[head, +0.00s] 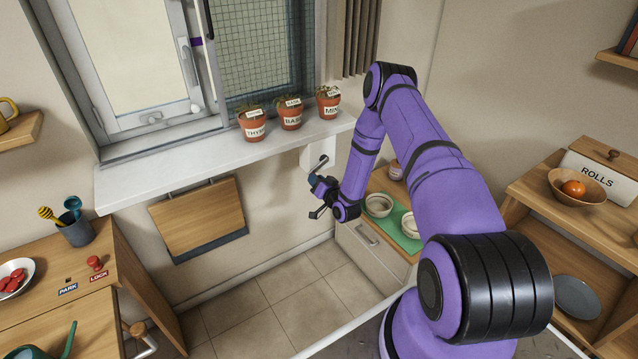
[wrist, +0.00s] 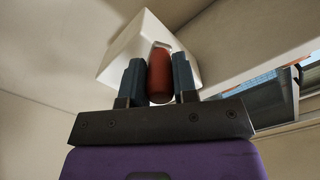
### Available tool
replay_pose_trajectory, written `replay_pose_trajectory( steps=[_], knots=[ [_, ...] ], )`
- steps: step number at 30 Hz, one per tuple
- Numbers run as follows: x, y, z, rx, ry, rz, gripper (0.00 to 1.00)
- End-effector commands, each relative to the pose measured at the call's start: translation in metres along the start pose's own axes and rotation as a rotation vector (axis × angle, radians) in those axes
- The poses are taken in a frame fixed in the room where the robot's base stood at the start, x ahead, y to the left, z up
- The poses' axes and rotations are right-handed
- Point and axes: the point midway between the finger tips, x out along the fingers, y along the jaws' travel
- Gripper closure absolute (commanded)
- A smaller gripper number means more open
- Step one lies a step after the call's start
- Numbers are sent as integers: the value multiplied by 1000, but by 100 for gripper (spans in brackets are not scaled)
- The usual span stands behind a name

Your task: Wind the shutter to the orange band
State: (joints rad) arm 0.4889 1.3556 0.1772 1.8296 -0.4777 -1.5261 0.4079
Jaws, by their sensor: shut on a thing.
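A white winder box (head: 309,155) is on the wall under the right end of the window sill, with a grey crank arm (head: 319,163) on it. My gripper (head: 315,181) is at the crank's end. In the wrist view, its two blue fingers (wrist: 160,82) are shut on the red crank knob (wrist: 160,72), one on each side. The white box (wrist: 128,50) is right behind the knob. The head view shows the window (head: 262,60) with a fine grid behind the opening. I cannot make out the shutter's edge or an orange band.
Three herb pots, thyme (head: 252,123), a middle one (head: 290,113) and mint (head: 328,102), stand on the sill (head: 160,178) above the crank. A folded wooden board (head: 200,218) is on the wall to the left. A low cabinet with bowls (head: 379,205) is to the right.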

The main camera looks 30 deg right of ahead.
Motion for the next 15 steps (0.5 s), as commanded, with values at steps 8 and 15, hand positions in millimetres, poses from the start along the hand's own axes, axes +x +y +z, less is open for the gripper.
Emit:
replay_pose_trajectory(
  steps=[8,15],
  knots=[
    [0,-9,-7,145,1,0,100],
    [0,-12,-9,199,1,-1,100]
  ],
)
